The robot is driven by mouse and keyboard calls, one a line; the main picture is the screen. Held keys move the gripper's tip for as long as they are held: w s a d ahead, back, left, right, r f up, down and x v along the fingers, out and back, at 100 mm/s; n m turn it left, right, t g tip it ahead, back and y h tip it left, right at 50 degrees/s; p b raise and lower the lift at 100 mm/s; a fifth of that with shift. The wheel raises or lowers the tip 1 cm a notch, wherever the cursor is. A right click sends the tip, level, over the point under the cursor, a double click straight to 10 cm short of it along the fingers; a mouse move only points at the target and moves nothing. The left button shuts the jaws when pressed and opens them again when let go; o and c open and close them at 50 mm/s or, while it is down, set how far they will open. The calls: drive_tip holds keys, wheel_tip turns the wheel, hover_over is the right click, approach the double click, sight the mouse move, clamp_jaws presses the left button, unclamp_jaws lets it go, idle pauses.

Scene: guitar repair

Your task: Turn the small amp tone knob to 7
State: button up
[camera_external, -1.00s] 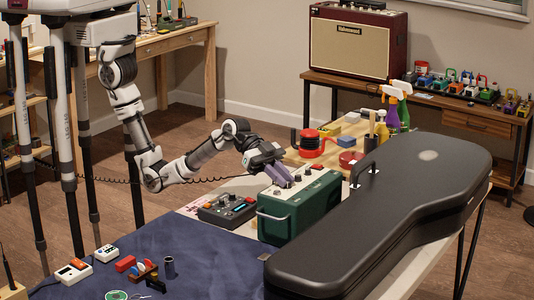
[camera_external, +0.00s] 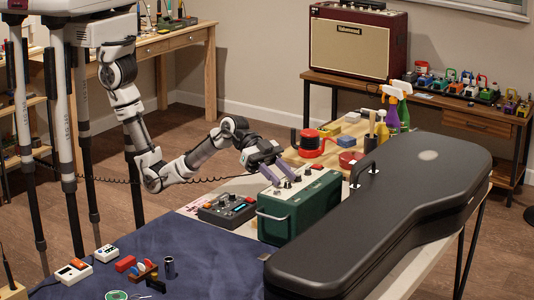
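The small green amp (camera_external: 312,212) stands on the table in the external view, with a row of small knobs on its pale top panel (camera_external: 318,183). A red part sits at the panel's far right end. My gripper (camera_external: 282,178) is over the left half of this panel, pointing down. The fingertips are close to the knobs. I cannot tell whether they touch one or straddle it. The knob markings and pointer settings are too small to read.
A black guitar case (camera_external: 385,220) lies right beside the amp. A dark pedal unit (camera_external: 228,210) sits just left of it. The blue mat (camera_external: 190,255) has free room in front.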

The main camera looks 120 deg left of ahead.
drive_tip(key=b+v, duration=0.2)
drive_tip(key=v, duration=1.1)
drive_tip(key=shift+b, duration=0.3)
